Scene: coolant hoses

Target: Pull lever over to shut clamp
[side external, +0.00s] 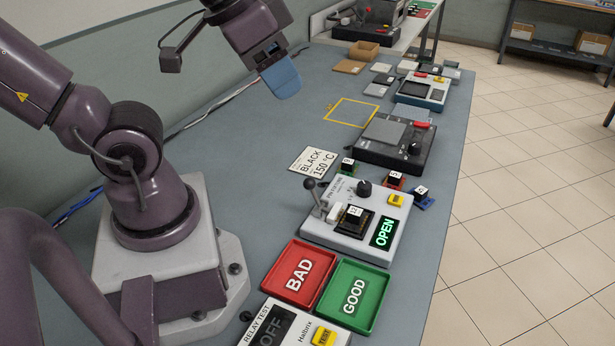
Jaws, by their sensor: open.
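The lever (313,194) has a dark ball knob and stands up at the left end of a light grey test fixture (318,230). The fixture's display (384,232) glows green and reads OPEN. A small dark part with a white numbered label (354,213) sits in the socket area, beside a white block (333,213) that may belong to the clamp. My gripper (284,84), with blue fingers, is open and hangs high above the far part of the table, well away from the lever. Nothing shows between the fingers, though one finger mostly hides the other.
A red BAD tray (319,255) and a green GOOD tray (374,275) lie in front of the fixture. Small numbered blocks (394,180) and a BLACK 150 °C card (313,161) lie behind it. A dark hotplate-like device (366,153) stands farther back. The table left of the fixture is clear.

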